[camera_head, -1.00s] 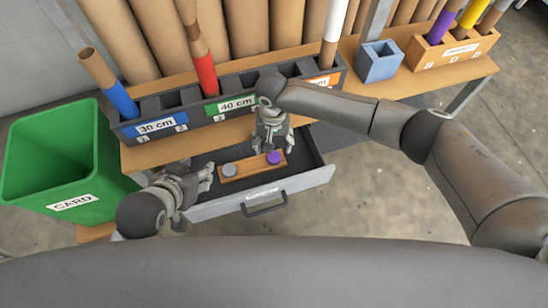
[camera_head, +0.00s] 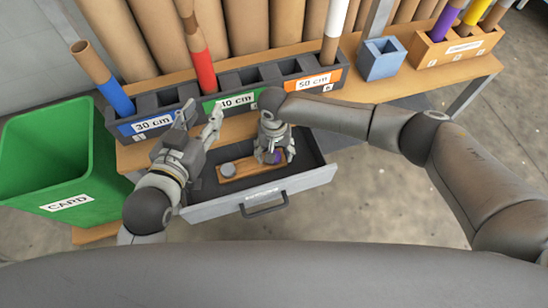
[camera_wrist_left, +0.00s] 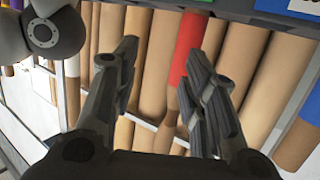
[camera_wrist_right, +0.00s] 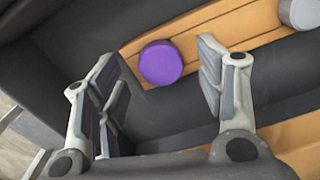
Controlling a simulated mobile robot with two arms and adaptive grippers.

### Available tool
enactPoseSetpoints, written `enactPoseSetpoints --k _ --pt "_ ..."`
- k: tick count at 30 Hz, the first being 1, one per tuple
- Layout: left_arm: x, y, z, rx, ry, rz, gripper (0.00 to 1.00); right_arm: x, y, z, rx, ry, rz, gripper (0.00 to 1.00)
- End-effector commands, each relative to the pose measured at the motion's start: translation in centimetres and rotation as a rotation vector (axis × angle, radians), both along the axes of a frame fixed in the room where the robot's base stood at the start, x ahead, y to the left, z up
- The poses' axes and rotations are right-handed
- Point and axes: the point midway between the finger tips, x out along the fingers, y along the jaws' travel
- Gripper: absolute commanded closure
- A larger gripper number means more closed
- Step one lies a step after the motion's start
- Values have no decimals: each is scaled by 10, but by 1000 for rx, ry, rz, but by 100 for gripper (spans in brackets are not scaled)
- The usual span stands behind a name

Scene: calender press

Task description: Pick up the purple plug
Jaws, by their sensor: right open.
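The purple plug (camera_wrist_right: 161,63) sits on a wooden holder (camera_wrist_right: 215,40) inside the open drawer. In the head view the plug (camera_head: 276,157) is mostly hidden behind my right gripper (camera_head: 273,158). In the right wrist view my right gripper (camera_wrist_right: 160,92) is open, with the plug showing between and beyond its two fingers; I see no contact. My left gripper (camera_head: 200,122) is open and empty, raised in front of the 30 cm and 40 cm bins. In the left wrist view its fingers (camera_wrist_left: 165,75) stand apart.
A grey plug (camera_head: 228,169) sits at the holder's left end. The drawer (camera_head: 262,197) is pulled out under the tube rack (camera_head: 160,124). A green CARD bin (camera_head: 60,165) stands at left. A blue box (camera_head: 380,60) and an orange rack (camera_head: 450,50) stand at right.

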Motion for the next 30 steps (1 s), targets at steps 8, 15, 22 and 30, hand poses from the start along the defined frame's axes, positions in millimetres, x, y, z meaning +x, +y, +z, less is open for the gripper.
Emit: enactPoseSetpoints --k 8,15,22,30 --pt "7 -5 22 -31 -123 -8 60 0 0 -12 0 -1 0 37" --pt "7 -6 24 -33 -129 -8 60 0 0 -12 0 -1 0 37" --pt "7 -6 24 -33 -128 -8 60 0 0 -11 1 -1 0 65" --pt "7 -5 24 -32 -127 -8 60 0 0 -11 1 -1 0 76"
